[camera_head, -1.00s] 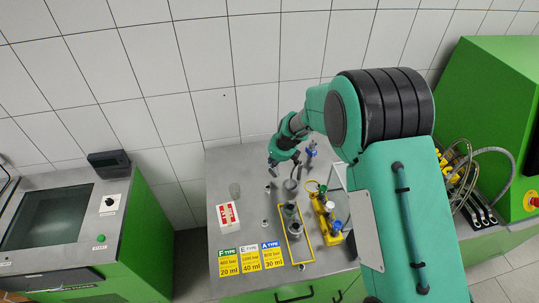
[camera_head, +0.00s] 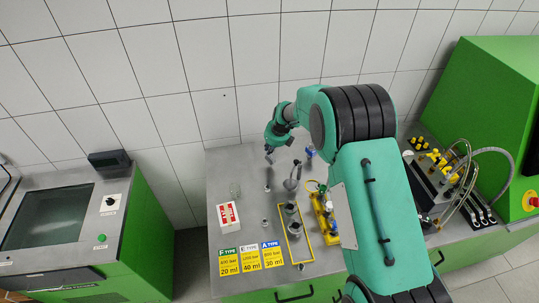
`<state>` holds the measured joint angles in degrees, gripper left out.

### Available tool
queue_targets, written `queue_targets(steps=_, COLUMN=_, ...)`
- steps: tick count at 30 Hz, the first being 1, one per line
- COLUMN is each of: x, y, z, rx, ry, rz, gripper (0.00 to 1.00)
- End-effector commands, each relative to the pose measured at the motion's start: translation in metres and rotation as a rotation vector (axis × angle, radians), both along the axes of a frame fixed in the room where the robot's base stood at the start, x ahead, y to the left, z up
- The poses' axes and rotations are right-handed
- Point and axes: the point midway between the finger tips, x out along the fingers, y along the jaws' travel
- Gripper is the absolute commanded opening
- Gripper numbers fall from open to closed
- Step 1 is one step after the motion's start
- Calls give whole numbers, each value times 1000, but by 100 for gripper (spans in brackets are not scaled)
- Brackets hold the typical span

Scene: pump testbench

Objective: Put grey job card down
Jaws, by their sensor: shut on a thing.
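A job card with a pale grey-white header marked E TYPE (camera_head: 250,258) lies on the bench front between the green-headed card (camera_head: 229,262) and the blue-headed card (camera_head: 273,255). My gripper (camera_head: 269,154) is over the back of the bench, well behind these cards and small in the view. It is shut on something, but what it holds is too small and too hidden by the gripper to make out.
A yellow frame with metal parts (camera_head: 296,232) and a yellow rack (camera_head: 326,215) are to the right. The back left of the bench top is clear.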

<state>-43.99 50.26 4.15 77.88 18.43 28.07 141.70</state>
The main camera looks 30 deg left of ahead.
Motion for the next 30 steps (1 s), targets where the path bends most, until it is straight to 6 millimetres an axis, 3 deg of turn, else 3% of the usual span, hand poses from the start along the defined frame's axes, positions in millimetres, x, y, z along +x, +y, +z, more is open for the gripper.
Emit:
queue_targets(steps=5, x=0, y=0, z=-3, rx=-1, ry=0, rz=0, gripper=0)
queue_targets(steps=15, x=-1, y=-1, z=-33, rx=-1, ry=0, rz=0, gripper=0)
queue_targets(steps=29, x=0, y=-1, z=-38, rx=0, ry=0, rz=0, gripper=0)
queue_targets(steps=30, x=0, y=0, z=-38, rx=0, ry=0, rz=0, gripper=13)
